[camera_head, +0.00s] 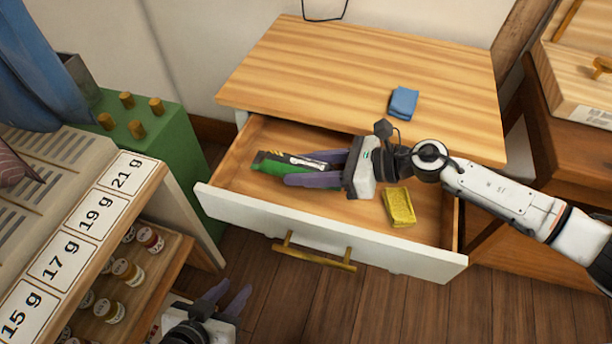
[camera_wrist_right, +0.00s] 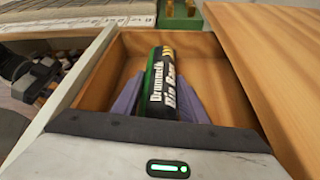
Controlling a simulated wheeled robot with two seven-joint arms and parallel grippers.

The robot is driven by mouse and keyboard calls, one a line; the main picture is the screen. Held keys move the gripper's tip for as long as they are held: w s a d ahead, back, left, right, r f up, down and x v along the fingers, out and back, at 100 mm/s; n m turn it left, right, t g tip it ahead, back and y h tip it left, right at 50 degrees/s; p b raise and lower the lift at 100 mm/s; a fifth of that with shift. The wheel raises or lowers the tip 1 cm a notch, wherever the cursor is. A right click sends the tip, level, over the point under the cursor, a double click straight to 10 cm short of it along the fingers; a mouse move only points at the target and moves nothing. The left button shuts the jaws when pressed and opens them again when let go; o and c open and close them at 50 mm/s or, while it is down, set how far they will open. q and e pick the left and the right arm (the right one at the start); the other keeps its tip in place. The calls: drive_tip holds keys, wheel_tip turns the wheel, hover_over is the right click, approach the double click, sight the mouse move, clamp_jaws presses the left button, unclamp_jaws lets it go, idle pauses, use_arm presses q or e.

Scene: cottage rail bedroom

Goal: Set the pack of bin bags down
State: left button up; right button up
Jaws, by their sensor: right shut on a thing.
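The pack of bin bags (camera_head: 288,162) is a green and black roll with white lettering. It is inside the open drawer (camera_head: 320,240), towards the drawer's left end. My right gripper (camera_head: 305,168) reaches into the drawer from the right and is shut on the pack. In the right wrist view the pack (camera_wrist_right: 165,85) lies between the two purple fingers, its lettering facing the camera. I cannot tell whether the pack touches the drawer bottom. My left gripper (camera_head: 230,296) is low at the bottom edge, outside the drawer, with its fingers apart and nothing between them.
A yellow packet (camera_head: 398,207) lies in the drawer, right of my right gripper. A blue packet (camera_head: 403,103) lies on the wooden top (camera_head: 350,65). A shelf with jars (camera_head: 128,271) and weight labels stands at left, beside a green block (camera_head: 155,135) with pegs.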

drive_tip(key=shift+f, duration=1.15)
drive_tip(key=shift+f+b, duration=0.3)
drive_tip(key=shift+b, duration=0.15)
drive_tip(key=o, duration=1.2)
drive_tip(key=shift+r, duration=0.1)
drive_tip(key=shift+r+p, duration=0.25)
drive_tip(key=shift+p, duration=0.15)
drive_tip(key=v, duration=1.2)
drive_tip(key=shift+s, duration=0.15)
